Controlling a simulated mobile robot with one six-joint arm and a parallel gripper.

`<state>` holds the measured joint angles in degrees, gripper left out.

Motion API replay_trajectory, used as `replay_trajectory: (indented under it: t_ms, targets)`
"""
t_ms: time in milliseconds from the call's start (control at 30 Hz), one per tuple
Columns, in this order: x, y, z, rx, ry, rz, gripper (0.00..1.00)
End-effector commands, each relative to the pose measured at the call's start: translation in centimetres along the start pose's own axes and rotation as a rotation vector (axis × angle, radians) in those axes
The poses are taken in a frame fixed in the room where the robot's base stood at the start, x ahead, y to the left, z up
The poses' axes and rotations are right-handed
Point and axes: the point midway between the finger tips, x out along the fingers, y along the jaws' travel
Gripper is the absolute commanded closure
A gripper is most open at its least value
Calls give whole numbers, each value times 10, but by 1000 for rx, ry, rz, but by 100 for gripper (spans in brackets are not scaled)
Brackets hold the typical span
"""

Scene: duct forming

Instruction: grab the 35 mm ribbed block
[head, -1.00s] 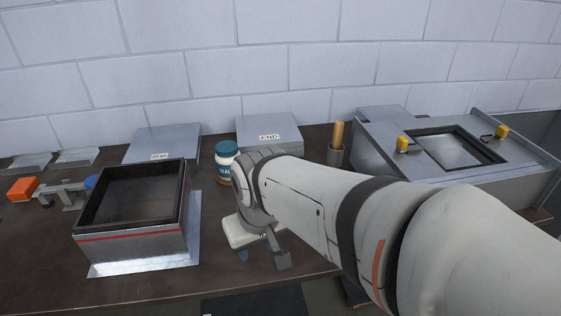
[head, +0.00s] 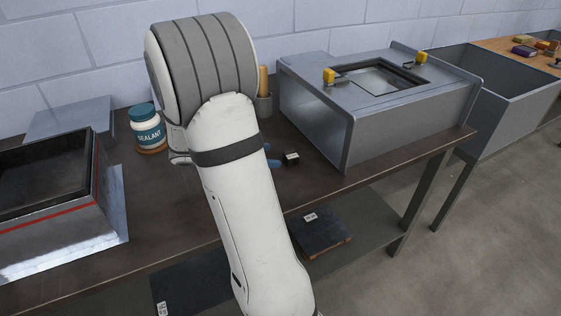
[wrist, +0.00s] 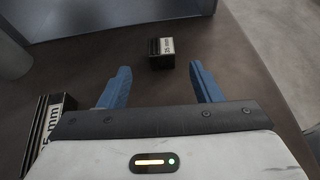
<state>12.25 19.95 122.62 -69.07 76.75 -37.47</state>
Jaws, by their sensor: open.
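A small black block (wrist: 161,54) with a white label and a ribbed-looking side stands on the dark table in the wrist view, just beyond my gripper (wrist: 160,70). Its label seems to read 35 mm, but the print is small. The blue fingers are open and empty, with the block ahead of the gap between them. In the head view one small dark block (head: 291,159) shows beside a blue finger; my arm hides the rest of the gripper.
A large grey metal box (head: 380,110) with yellow clamps stands right of the block. A sealant jar (head: 147,128) and an open duct piece (head: 60,235) are to the left. The table's front edge (head: 350,192) is close to the block.

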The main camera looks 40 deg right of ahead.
Motion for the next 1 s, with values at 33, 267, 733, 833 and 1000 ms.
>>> replay_trajectory:
  t_ms: [33,267,733,833,1000]
  targets:
    - [5,2,-1,-10,-9,0,42]
    - [30,2,0,-14,-14,0,42]
    - [80,1,3,-12,-12,1,42]
    - [80,1,3,-12,-12,1,42]
    - [80,1,3,-12,-12,1,51]
